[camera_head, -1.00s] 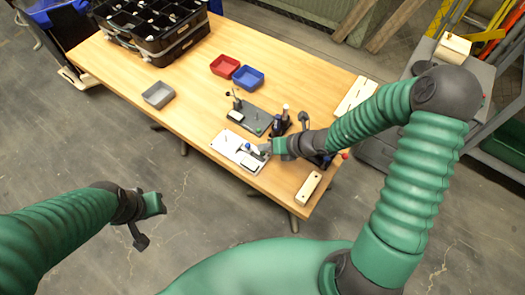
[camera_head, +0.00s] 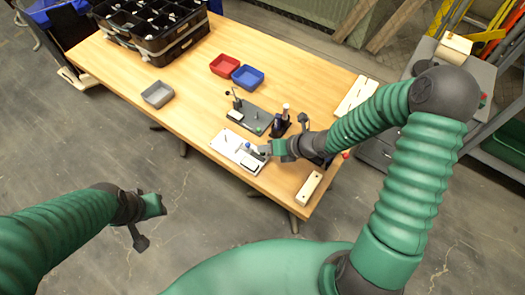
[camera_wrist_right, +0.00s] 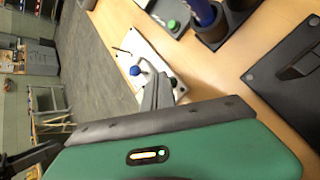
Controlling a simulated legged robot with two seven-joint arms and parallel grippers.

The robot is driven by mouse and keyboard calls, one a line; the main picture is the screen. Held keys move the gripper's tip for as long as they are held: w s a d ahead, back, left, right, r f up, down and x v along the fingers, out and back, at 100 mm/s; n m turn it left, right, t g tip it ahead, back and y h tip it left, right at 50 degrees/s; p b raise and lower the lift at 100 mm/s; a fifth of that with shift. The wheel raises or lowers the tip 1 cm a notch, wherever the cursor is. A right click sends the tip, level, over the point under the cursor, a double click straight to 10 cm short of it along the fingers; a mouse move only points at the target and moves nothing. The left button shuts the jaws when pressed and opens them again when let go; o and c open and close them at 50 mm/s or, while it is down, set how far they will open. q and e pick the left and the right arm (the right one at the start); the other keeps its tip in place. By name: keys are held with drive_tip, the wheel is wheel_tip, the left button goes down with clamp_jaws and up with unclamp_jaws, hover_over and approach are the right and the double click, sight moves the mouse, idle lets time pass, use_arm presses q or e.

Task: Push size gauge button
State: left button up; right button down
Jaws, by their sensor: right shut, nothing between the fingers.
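A white plate device (camera_head: 228,143) lies near the table's front edge, with a small blue button (camera_head: 247,146) on it. In the right wrist view the blue button (camera_wrist_right: 134,70) stands on the white plate (camera_wrist_right: 132,42), close beside my fingertips. I cannot tell whether they touch it. My right gripper (camera_head: 262,150) is shut and empty, low over the plate's right end; its grey fingers (camera_wrist_right: 150,72) also show in the wrist view. Behind is a dark grey plate device (camera_head: 252,117) with a green button (camera_wrist_right: 172,24). My left gripper (camera_head: 156,204) hangs off the table's front; its jaws are unclear.
A red bin (camera_head: 224,64), a blue bin (camera_head: 248,77) and a grey bin (camera_head: 157,94) stand on the wooden table (camera_head: 190,112). Black cases (camera_head: 150,28) sit at the far left. A pale wooden block (camera_head: 309,187) lies near the right front corner. A dark holder stands behind my right gripper.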

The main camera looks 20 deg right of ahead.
drive_tip(key=shift+r+p, duration=0.6)
drive_tip(key=shift+r, duration=0.05)
wheel_tip(320, 180, up, 6)
drive_tip(key=p, duration=0.5)
drive_tip(key=shift+p, duration=0.3)
